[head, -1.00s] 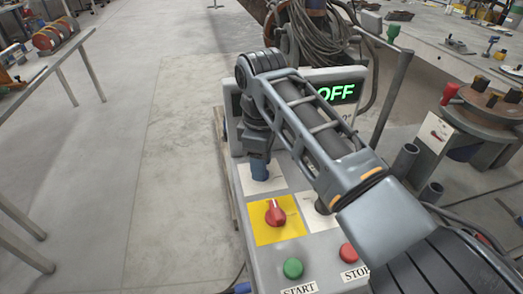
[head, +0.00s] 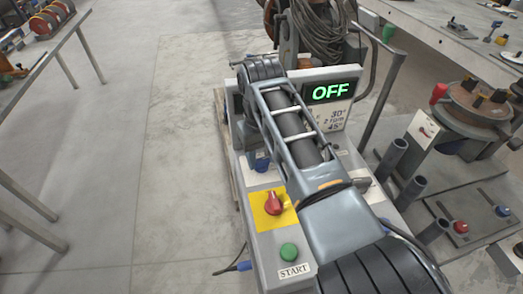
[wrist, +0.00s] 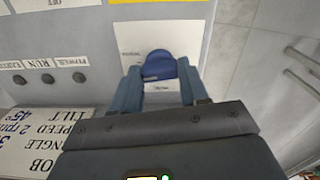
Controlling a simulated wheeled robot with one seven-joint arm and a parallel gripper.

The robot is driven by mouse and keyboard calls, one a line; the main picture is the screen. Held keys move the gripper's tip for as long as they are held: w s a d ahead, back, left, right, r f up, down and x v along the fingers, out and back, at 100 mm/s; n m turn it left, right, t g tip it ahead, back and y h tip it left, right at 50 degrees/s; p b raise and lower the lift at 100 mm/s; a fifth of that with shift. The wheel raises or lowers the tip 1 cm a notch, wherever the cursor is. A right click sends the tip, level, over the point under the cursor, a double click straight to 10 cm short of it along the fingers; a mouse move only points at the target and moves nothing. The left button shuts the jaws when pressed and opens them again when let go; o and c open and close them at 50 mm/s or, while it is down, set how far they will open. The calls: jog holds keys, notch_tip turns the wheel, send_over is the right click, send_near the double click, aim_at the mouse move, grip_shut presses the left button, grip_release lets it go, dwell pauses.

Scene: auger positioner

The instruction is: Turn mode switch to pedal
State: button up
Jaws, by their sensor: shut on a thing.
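In the wrist view a blue rotary knob (wrist: 160,64) sits on a white plate (wrist: 130,34). I take it for the mode switch; the plate's lettering is too small to read. My gripper (wrist: 161,77) has its blue fingers on either side of the knob and is shut on it. In the head view my gripper (head: 262,162) is at the far left of the control panel, mostly hidden by my arm, and the knob cannot be told apart from the fingers there.
A red switch on a yellow plate (head: 272,203) and a green START button (head: 289,250) are on the panel nearer me. A display (head: 331,92) reads OFF. A machine with a round top (head: 480,103) stands at right. Open floor (head: 120,150) lies left.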

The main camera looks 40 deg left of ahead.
aim_at(261, 159)
jog(key=shift+r+m+p, duration=0.1)
jog(key=shift+m+p, duration=0.2)
jog(key=shift+m, duration=0.6)
jog(key=o, duration=1.1)
jog(key=shift+c, duration=0.2)
jog(key=shift+r+b, duration=0.5)
jog(key=shift+r, duration=3.35)
